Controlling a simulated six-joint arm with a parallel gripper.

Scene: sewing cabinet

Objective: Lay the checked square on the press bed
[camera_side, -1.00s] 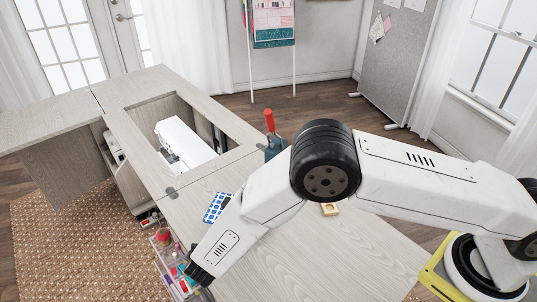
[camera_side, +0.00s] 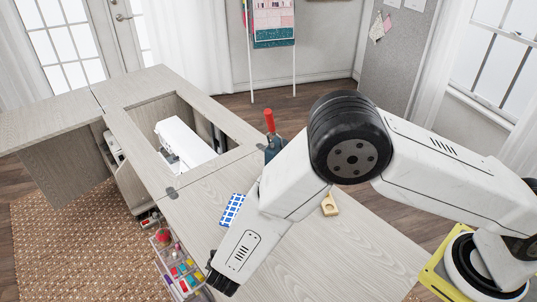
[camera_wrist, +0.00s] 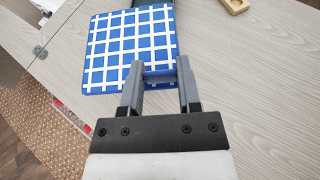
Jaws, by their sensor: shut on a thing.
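The checked square (camera_wrist: 130,40) is blue with white grid lines. In the wrist view it lies beyond and between my gripper's fingers (camera_wrist: 160,70), which are shut on a narrow blue part at its near edge. In the side view part of the square (camera_side: 232,209) shows left of my forearm, over the table; my fingers are hidden there. I cannot tell its height above the table. A dark blue device with a red handle (camera_side: 269,122), probably the press, stands behind my arm. Its bed is mostly hidden. A dark part shows behind the square's top edge in the wrist view.
A pale wooden block with a hole (camera_side: 330,204) sits on the wood-grain table (camera_side: 350,245), right of my arm. A white sewing machine (camera_side: 184,143) sits in the cabinet opening at the left. A clear organizer with colourful items (camera_side: 180,270) is at the table's left side. The right tabletop is mostly clear.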

